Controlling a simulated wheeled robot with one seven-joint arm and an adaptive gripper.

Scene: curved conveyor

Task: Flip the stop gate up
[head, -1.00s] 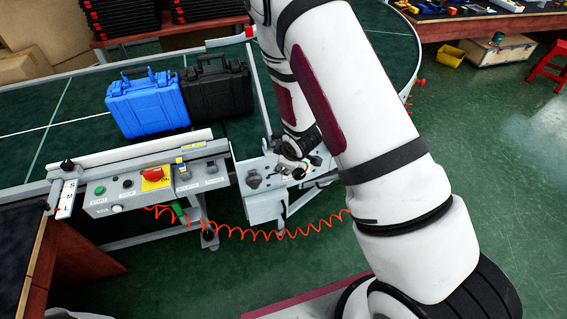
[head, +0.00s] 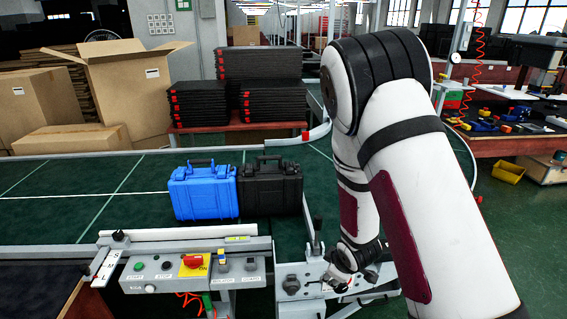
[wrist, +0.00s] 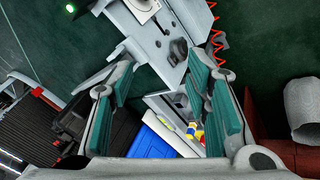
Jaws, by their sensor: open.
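A grey bar (head: 308,222), which looks like the stop gate, lies along the right side of the black case. I cannot clearly tell its tilt. A grey bracket plate (head: 311,274) with a dark knob (head: 291,284) sits at its near end on the conveyor's front edge. My gripper (head: 338,284) is at the right of this plate, small and partly hidden by my arm in the head view. In the wrist view my gripper (wrist: 165,88) is open, its teal pads wide apart with nothing held. The plate and dark knob (wrist: 178,50) show beyond the fingertips, apart from them.
A blue case (head: 204,192) and a black case (head: 270,188) stand side by side on the green belt (head: 75,190). A control box (head: 165,274) with a red knob is at the front left. Stacked black trays and cardboard boxes (head: 150,85) stand behind.

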